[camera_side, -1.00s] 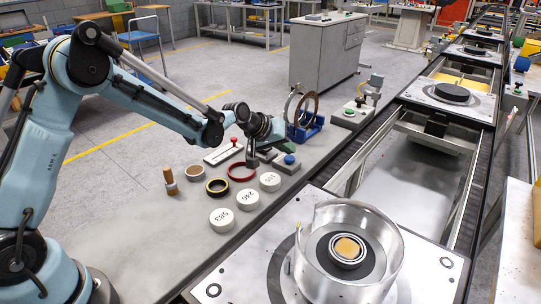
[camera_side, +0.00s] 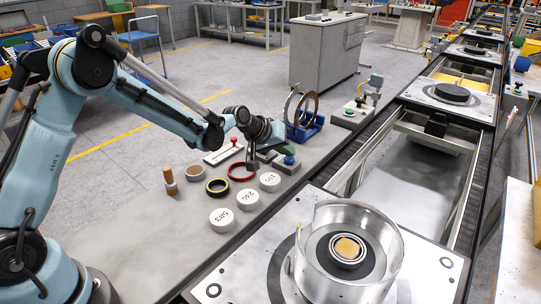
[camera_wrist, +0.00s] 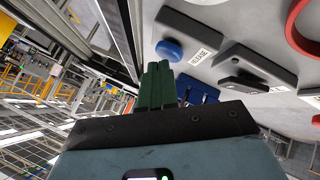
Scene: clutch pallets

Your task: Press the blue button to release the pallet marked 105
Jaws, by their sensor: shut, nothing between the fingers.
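The blue button (camera_side: 289,160) sits on a small grey box on the bench, right of my gripper's wrist. In the wrist view the blue button (camera_wrist: 169,49) stands beside a label that reads RELEASE. My gripper (camera_wrist: 155,72) has its green fingers shut and empty. In the side view the fingertips (camera_side: 289,150) appear just above the button; whether they touch it is not clear. A pallet (camera_side: 215,283) carrying a clear cylinder is on the near conveyor, and another pallet (camera_side: 425,92) with a dark disc is farther back. I can read no 105 on either pallet.
White discs lie on the bench: 583 (camera_side: 222,219), 246 (camera_side: 243,198) and one seemingly marked 105 (camera_side: 270,181). A red ring (camera_side: 242,171), a wood-handled tool (camera_side: 170,182) and a blue ring stand (camera_side: 305,130) are nearby. The front left bench is clear.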

